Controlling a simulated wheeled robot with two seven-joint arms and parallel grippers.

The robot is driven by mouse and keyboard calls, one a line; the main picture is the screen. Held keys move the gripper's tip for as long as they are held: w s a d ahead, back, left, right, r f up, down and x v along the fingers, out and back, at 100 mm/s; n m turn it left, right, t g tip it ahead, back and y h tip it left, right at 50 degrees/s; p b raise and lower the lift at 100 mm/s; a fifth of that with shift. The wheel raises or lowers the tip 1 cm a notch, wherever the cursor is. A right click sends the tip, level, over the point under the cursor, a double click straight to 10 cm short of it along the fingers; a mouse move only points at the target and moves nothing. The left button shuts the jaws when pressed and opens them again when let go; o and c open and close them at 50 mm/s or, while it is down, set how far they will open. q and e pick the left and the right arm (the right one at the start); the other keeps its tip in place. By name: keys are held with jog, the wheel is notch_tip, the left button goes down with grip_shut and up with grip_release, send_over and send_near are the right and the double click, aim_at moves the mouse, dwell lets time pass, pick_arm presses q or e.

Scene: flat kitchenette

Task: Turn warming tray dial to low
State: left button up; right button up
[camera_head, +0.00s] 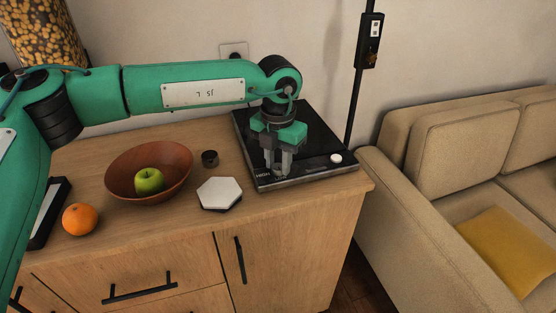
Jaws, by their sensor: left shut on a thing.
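The warming tray (317,140) is a flat black slab at the right end of the wooden counter. Small white lettering, which seems to read HIGH and LOW, marks its front left edge. My left gripper (278,168) points down over that front left part, with its fingers shut on the tray's dial. The fingers hide the dial, so I cannot tell its pointer's setting. A round white knob (336,158) shows at the tray's front right, apart from the gripper. My right gripper is not in view.
A beige sofa (420,220) stands right of the counter. A wall lies behind.

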aim_at(278, 166)
pick_arm(q)
jog(key=o, duration=1)
jog(key=shift+r, duration=0.1)
jog(key=shift+c, duration=0.2)
notch_tip(278, 166, up, 14)
jog(key=shift+p, duration=0.3)
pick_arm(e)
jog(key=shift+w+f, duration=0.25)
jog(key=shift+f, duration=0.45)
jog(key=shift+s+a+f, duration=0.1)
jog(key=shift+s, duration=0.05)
